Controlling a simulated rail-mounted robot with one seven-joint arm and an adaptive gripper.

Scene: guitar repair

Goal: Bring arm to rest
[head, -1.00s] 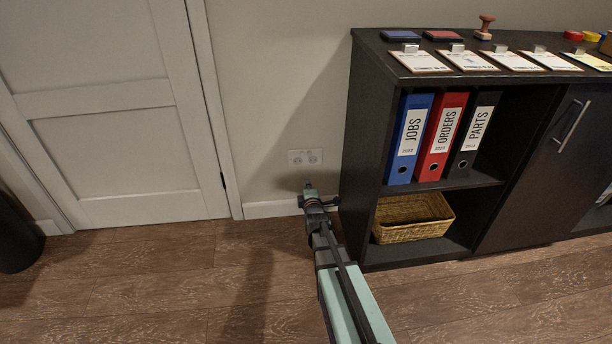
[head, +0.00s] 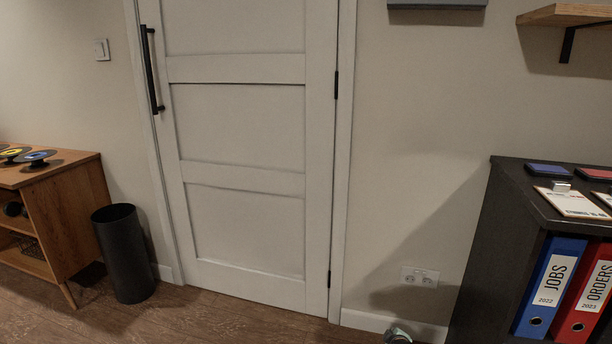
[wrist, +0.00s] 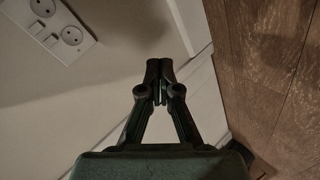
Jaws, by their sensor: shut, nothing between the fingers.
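My gripper (wrist: 159,84) shows in the wrist view with its two dark fingers together and nothing between them. The white skirting and wall lie behind it, with the brown wooden floor (wrist: 265,60) on the right. A wall socket (wrist: 60,25) is at the upper left of that view, apart from the fingers. In the head view only a small part of my arm (head: 397,336) shows at the bottom edge, below the same socket (head: 419,277). The gripper itself cannot be made out there.
A dark cabinet (head: 500,240) with blue (head: 550,287) and red (head: 588,300) binders stands at the right. A closed white door (head: 245,130) is in the middle. A black bin (head: 124,255) and a wooden cabinet (head: 85,205) stand at the left. Floor before the door is clear.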

